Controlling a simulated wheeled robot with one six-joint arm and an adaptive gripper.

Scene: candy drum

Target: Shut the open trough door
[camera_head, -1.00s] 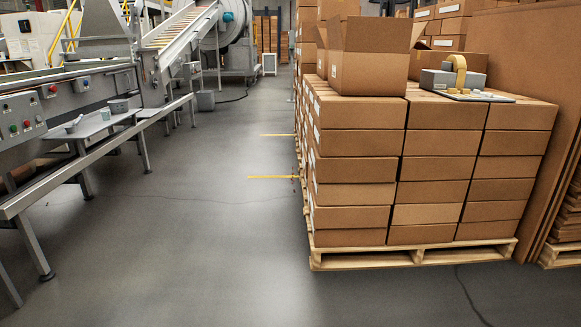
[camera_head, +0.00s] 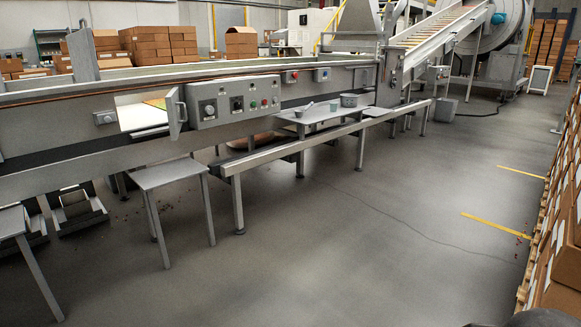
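The trough door (camera_head: 175,112) is a small grey panel on the front side of the long metal trough (camera_head: 60,128), at the left of the head view. It stands open, swung outward at the right edge of a rectangular opening (camera_head: 138,112). Through the opening I see a pale surface with some green and orange. A small latch-like block (camera_head: 104,118) is on the trough wall left of the opening. My gripper is not in view.
A control panel (camera_head: 235,102) sits just right of the door. A small metal table (camera_head: 170,174) stands below it, and a low rail (camera_head: 320,137) runs along the trough. Stacked boxes (camera_head: 562,255) line the right edge. The grey floor (camera_head: 350,240) between is clear.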

